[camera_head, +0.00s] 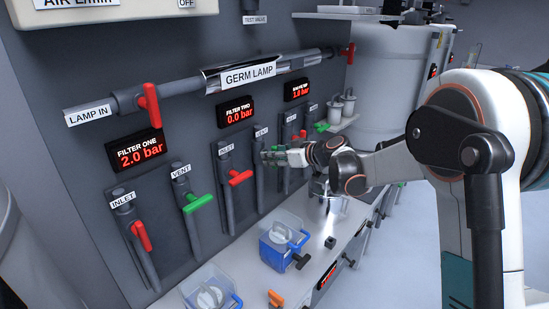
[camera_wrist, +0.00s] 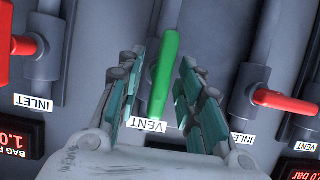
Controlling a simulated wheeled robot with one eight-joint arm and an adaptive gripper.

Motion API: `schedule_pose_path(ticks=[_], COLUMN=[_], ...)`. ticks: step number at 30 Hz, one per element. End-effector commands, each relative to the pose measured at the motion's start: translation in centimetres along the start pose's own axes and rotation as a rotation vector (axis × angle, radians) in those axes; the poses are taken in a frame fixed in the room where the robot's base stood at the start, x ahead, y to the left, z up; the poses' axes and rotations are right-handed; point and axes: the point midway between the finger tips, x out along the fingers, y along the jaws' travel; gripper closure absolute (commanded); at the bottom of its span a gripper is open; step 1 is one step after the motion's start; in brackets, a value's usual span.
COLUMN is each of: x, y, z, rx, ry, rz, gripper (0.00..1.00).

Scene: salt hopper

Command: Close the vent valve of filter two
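The filter two vent valve has a green lever handle (camera_wrist: 164,75), seen in the wrist view just above its VENT label (camera_wrist: 147,125). The handle lies roughly along its pipe, slightly tilted. My gripper (camera_wrist: 162,75) is open, with one teal-padded finger on each side of the handle; gaps show between pads and handle. In the head view my gripper (camera_head: 268,157) is at the filter two vent pipe (camera_head: 260,187) and hides the handle. The filter two display (camera_head: 235,112) reads 0.0 bar.
A red inlet handle (camera_wrist: 285,103) is right of my gripper in the wrist view, another red handle (camera_wrist: 18,45) left. In the head view, filter one's green vent handle (camera_head: 198,203) stands crosswise. The GERM LAMP pipe (camera_head: 250,77) runs above. Blue-based containers (camera_head: 283,245) stand on the counter below.

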Motion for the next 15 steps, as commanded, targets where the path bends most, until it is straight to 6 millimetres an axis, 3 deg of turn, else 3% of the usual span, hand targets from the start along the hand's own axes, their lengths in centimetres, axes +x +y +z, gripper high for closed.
schedule_pose_path(ticks=[5, 9, 15], x=[-0.02, -0.03, -0.03], y=[0.0, -0.01, 0.0], z=[-0.02, -0.02, -0.02], rx=[0.0, 0.0, 0.0], ry=[0.0, 0.0, 0.0], rz=[0.0, 0.0, 0.0], gripper=[0.67, 0.98, 1.0])
